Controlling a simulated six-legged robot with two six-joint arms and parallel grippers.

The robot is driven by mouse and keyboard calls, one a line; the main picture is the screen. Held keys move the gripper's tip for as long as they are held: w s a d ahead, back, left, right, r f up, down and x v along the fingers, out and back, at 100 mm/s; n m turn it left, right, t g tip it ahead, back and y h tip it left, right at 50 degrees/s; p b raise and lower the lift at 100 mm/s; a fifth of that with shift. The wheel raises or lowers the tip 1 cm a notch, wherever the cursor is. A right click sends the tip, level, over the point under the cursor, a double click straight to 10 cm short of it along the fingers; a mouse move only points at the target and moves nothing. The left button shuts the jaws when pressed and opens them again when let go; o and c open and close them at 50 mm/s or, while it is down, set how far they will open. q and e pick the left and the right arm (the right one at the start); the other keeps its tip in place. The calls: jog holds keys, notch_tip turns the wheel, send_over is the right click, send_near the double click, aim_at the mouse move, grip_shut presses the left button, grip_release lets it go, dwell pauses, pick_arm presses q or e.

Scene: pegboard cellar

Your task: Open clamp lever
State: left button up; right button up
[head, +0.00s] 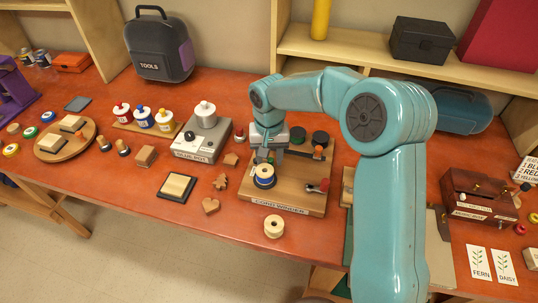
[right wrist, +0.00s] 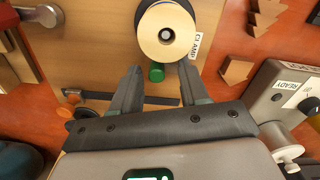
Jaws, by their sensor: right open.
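The cord winder (head: 290,205) is a wooden board on the bench, with a spool wound with blue cord (head: 264,176) on it. In the right wrist view the spool (right wrist: 165,32) is pale-faced, with a label reading CLAMP (right wrist: 196,45) beside it. A green knob (right wrist: 156,73) sticks out just below the spool; the rest of its lever is hidden. My right gripper (head: 270,157) points down over the board behind the spool. In the wrist view its two fingers (right wrist: 158,78) are apart, one on each side of the green knob, with gaps on both sides. My left gripper is not seen.
A red-handled crank (head: 320,187) sits at the board's right front. A dark bar with an orange knob (right wrist: 65,112) lies beside the gripper. A grey glue pot machine (head: 203,140) stands left of the board. A loose pale spool (head: 274,226) stands in front.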

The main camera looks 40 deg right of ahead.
jog(key=shift+s+d, duration=0.25)
jog(key=shift+s, duration=0.05)
jog(key=shift+w+a+f, duration=0.1)
jog(key=shift+w+a, duration=0.05)
jog(key=shift+w, duration=0.1)
grip_shut()
jog(key=shift+s, duration=0.1)
jog(key=n, duration=0.2)
jog(key=w+d+n, duration=0.1)
jog(key=shift+d+n, duration=0.15)
jog(key=shift+n, duration=0.25)
jog(key=shift+w+d+n+p, duration=0.2)
jog(key=shift+w+n+p, duration=0.1)
jog(key=shift+n, duration=0.5)
jog(key=shift+w+d+n+p, duration=0.15)
jog(key=shift+w+n, duration=0.15)
jog(key=shift+n, duration=0.5)
grip_release()
jog(key=shift+s, duration=0.1)
